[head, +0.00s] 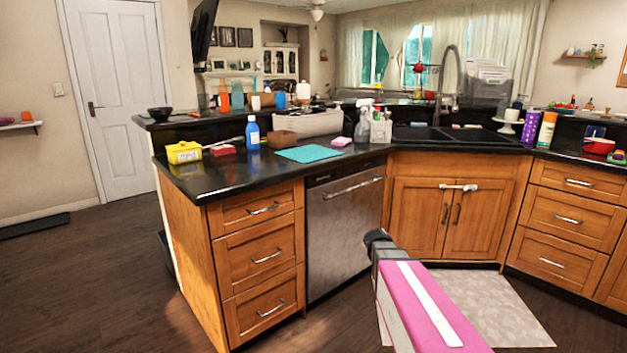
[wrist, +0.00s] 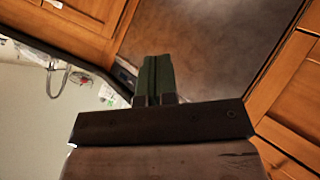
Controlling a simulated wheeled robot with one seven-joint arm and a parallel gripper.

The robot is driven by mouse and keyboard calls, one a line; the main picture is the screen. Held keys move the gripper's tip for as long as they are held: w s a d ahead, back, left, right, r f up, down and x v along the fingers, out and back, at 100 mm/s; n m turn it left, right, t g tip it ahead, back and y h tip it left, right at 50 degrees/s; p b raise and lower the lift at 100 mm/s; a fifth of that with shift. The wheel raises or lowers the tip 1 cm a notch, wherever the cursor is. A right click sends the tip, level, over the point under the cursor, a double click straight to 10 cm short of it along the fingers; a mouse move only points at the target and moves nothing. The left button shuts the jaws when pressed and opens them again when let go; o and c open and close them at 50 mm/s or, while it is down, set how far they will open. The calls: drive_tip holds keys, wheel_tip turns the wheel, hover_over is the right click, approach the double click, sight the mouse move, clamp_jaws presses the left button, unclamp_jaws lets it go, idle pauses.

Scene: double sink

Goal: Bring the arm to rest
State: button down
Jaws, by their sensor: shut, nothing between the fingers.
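My gripper shows in the wrist view (wrist: 154,76), its two dark green fingers pressed together with nothing between them. Beyond the fingers in the wrist view are the dishwasher front and wooden cabinet fronts, seen at a slant. In the head view, my pink and grey arm reaches up from the bottom right, in front of the cabinets. Its dark end is near the dishwasher's right edge, and the gripper's fingers cannot be made out there.
The dishwasher (head: 345,232) stands between a drawer cabinet (head: 262,262) and the sink cabinet (head: 450,217). The black counter (head: 230,176) holds bottles, a teal mat (head: 309,154) and a yellow box (head: 184,152). A pale mat (head: 500,307) lies on the floor. Open floor is at left.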

drive_tip(key=s+a+f+m+g+y, duration=0.1)
drive_tip(key=s+a+f+m+g, duration=0.1)
drive_tip(key=s, duration=0.6)
drive_tip(key=s+a+f+m+g+y, duration=0.1)
drive_tip(key=s+f+g, duration=0.3)
drive_tip(key=s, duration=0.5)
drive_tip(key=s+a+f+m+g+y, duration=0.1)
drive_tip(key=s+a+f+m+g, duration=0.1)
drive_tip(key=s+g, duration=0.3)
drive_tip(key=s+a+f, duration=0.1)
drive_tip(key=s, duration=0.3)
drive_tip(key=shift+m, duration=0.3)
drive_tip(key=shift+a, duration=0.1)
